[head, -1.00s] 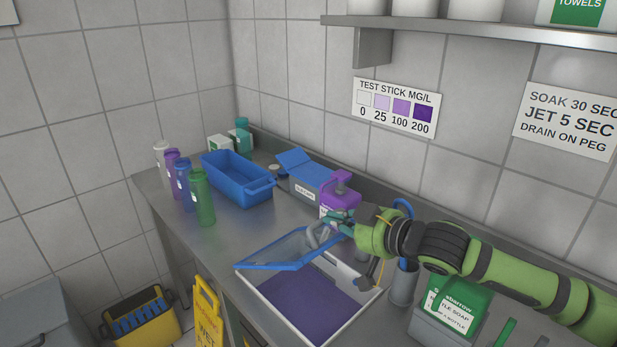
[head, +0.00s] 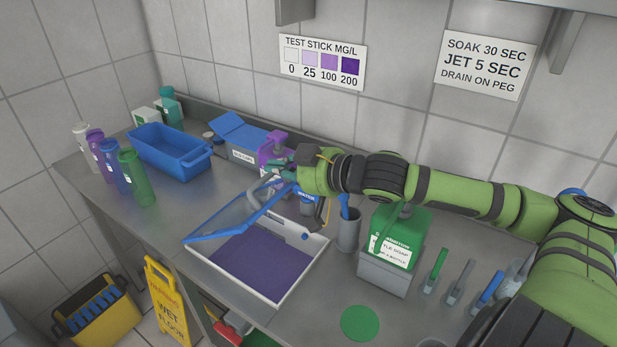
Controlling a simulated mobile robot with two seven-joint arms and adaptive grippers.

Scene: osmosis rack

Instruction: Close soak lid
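The soak tub (head: 305,277) is a white-walled tray of dark purple liquid (head: 250,262) on the steel counter. Its clear, blue-framed lid (head: 225,220) stands tilted open above the tub, leaning over its back left side. My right gripper (head: 274,182), on the green arm from the right, is at the lid's raised far edge, beside a grey curved piece. The fingers are small and partly hidden, so I cannot tell whether they touch the lid or are shut. My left gripper is out of view.
A purple-topped dispenser (head: 272,148) and a blue-lidded box (head: 240,140) stand close behind the gripper. A grey cup (head: 348,232) and green soap box (head: 385,265) stand right of the tub. A blue bin (head: 170,150) and several bottles are left. Counter left of the tub is clear.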

